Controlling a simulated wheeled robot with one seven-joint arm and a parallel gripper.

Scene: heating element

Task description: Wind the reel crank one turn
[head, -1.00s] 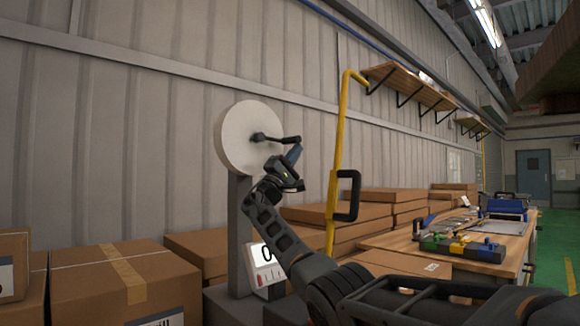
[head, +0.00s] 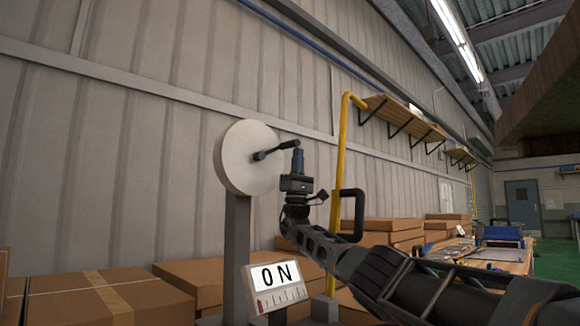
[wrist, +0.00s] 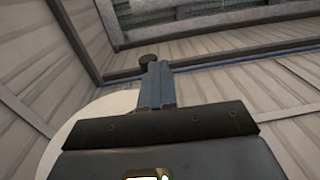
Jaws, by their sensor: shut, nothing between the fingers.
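The reel is a white disc (head: 238,172) standing upright on a grey post (head: 237,245) in the head view. Its dark crank (head: 273,150) runs from the hub rightward and slightly up to a handle end. My gripper (head: 297,157) points up just below that end, with its fingers shut and nothing between them. In the wrist view, the shut blue-grey fingers (wrist: 155,86) reach up to a dark round knob (wrist: 148,60), which looks like the crank's end. Whether they touch it I cannot tell. Part of the disc's pale edge (wrist: 95,112) shows at left.
Cardboard boxes (head: 90,300) line the wall. Wooden shelves (head: 405,120) hang at right; the space above the reel is clear.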

